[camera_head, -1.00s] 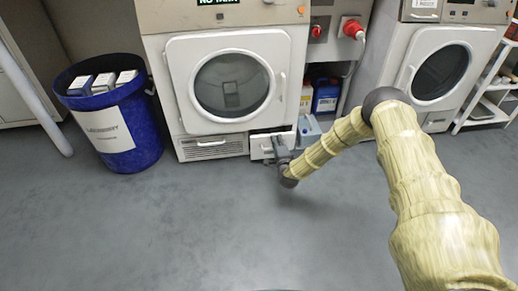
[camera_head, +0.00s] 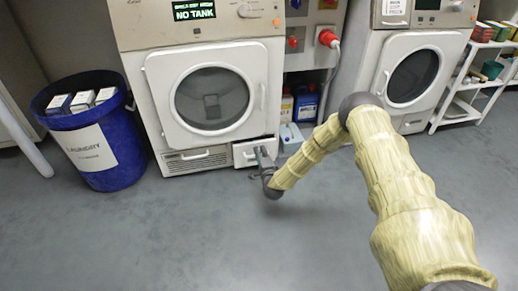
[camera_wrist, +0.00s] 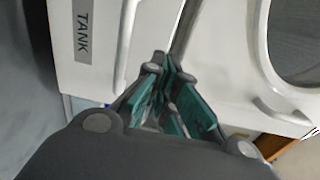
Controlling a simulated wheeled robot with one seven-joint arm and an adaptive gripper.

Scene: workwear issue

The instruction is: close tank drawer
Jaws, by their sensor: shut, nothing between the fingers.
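The tank drawer (camera_head: 244,154) is the small white front at the lower right of the left machine (camera_head: 150,110). In the wrist view its white front (camera_wrist: 62,45) fills the upper left, with a grey "TANK" label (camera_wrist: 83,30). I cannot tell for sure how far the drawer stands out. The machine's display (camera_head: 194,11) reads "NO TANK". My gripper (camera_head: 262,155) is low at the drawer's right part and partly hides it. In the wrist view my gripper (camera_wrist: 165,62) is shut and empty, its fingertips near the drawer's edge. I cannot tell whether they touch it.
A blue laundry bin (camera_head: 120,160) with boxes stands left of the machine. A blue bottle (camera_head: 306,103) and a pale blue container (camera_head: 290,138) are just right of the drawer. A second machine (camera_head: 405,75) and a shelf rack (camera_head: 470,100) stand right. The floor in front is clear.

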